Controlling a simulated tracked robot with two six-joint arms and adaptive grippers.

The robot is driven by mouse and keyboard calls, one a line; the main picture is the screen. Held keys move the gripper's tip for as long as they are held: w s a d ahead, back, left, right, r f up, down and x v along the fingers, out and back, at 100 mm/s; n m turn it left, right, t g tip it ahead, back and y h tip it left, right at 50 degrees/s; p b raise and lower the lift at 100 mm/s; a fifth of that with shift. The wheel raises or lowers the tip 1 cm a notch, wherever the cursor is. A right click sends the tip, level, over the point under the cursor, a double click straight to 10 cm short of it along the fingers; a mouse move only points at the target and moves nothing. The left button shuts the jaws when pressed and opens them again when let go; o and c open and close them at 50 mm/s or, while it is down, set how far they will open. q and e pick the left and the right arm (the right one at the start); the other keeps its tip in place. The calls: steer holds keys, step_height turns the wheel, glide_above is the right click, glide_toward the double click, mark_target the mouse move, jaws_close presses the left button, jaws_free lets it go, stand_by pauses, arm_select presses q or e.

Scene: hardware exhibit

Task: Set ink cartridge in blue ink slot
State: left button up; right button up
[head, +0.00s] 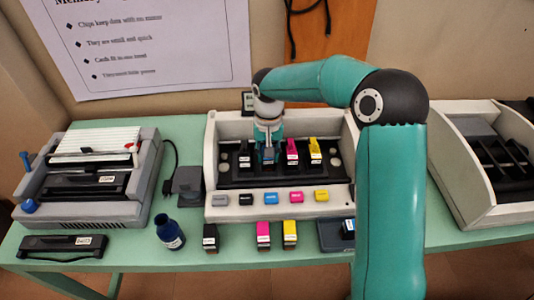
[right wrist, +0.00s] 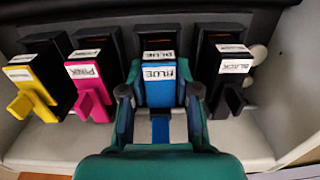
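A blue ink cartridge (right wrist: 159,85) with a BLUE label sits between the fingers of my right gripper (right wrist: 160,88). The fingers close against its two sides in the right wrist view. The cartridge stands at the slot labelled BLUE (right wrist: 158,56), lined up with it; I cannot tell how deep it sits. In the head view my right gripper (head: 268,155) reaches down over the printer's cartridge row (head: 235,178) and hides most of the blue cartridge. My left gripper is not in view.
A black cartridge (right wrist: 230,75) stands on one side of the blue one, pink (right wrist: 88,80) and yellow (right wrist: 35,85) on the other. The white printer housing (head: 220,212) surrounds them. Loose cartridges (head: 263,236), an ink bottle (head: 170,234) and a grey machine (head: 90,175) are on the green table.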

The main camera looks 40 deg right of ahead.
steer(key=o, duration=0.3)
steer(key=shift+o, duration=0.2)
steer(key=shift+r, duration=0.1)
step_height(320, 180, up, 12)
stand_by(0.4)
stand_by(0.3)
